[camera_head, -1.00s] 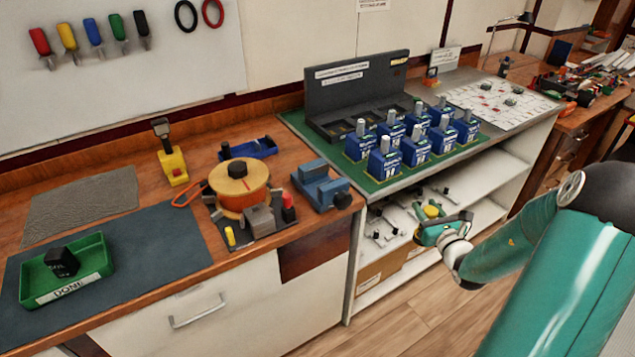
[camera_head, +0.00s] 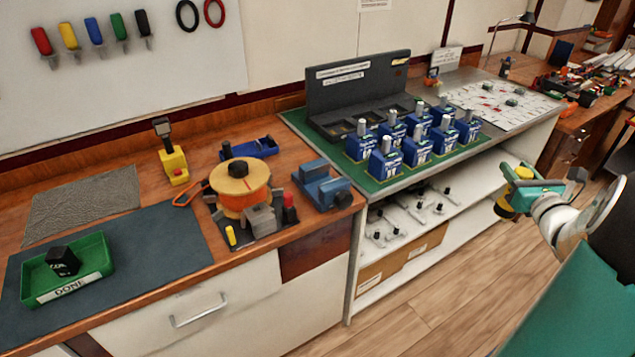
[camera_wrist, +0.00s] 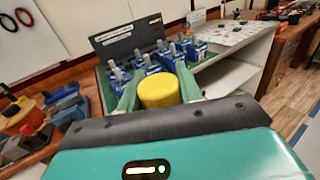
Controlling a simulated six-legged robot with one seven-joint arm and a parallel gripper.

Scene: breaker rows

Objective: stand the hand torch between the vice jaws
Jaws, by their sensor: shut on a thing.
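My gripper (camera_head: 515,195) is at the right in the head view, in the air in front of the shelf unit. It is shut on a yellow round thing, which I take to be the hand torch (camera_head: 504,209). In the wrist view the torch (camera_wrist: 159,91) shows as a yellow cylinder between the two green fingers; the rest of it is hidden. The blue vice (camera_head: 322,187) sits near the right end of the wooden bench, well to the left of my gripper. No thing shows between its jaws.
An orange reel (camera_head: 238,188) and small tools stand left of the vice. A yellow block with a black top (camera_head: 173,162) stands behind. Blue breakers (camera_head: 385,160) fill a green mat. A green tray (camera_head: 70,284) is at far left. Floor in front is clear.

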